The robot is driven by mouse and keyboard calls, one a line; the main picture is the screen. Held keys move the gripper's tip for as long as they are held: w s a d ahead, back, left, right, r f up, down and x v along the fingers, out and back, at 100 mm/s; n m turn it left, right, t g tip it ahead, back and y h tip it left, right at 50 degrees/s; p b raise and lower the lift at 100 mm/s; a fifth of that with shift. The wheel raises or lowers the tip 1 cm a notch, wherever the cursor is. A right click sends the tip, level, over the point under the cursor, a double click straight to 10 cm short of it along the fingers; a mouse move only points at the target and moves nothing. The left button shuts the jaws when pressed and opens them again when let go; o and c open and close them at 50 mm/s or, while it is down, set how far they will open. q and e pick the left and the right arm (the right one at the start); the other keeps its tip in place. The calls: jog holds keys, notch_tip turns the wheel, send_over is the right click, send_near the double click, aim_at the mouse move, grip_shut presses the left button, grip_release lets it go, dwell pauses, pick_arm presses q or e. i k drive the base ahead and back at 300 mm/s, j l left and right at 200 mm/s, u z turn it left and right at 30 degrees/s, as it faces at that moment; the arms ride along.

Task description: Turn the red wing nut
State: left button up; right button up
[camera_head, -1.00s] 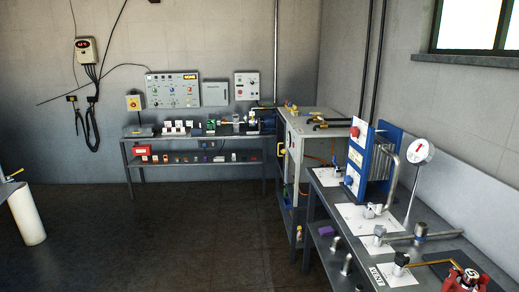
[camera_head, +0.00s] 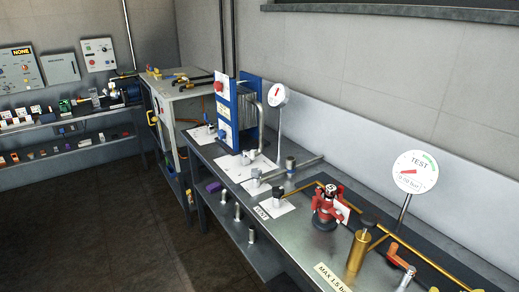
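A red fitting with arms (camera_head: 327,202) stands on a dark round base on the metal bench (camera_head: 283,238) in the head view. It may be or carry the red wing nut; it is too small to tell its parts apart. A brass pipe (camera_head: 387,232) runs beside it, and a white card (camera_head: 341,212) shows just behind it. Neither of my grippers is in view.
A brass cylinder (camera_head: 358,251) and an orange-handled valve (camera_head: 398,257) stand to the fitting's right. A TEST gauge (camera_head: 415,172) rises behind them. A blue plate unit (camera_head: 241,105) stands farther back. The floor left of the bench is clear.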

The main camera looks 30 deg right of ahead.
aim_at(337, 213)
jog(key=z, duration=1.4)
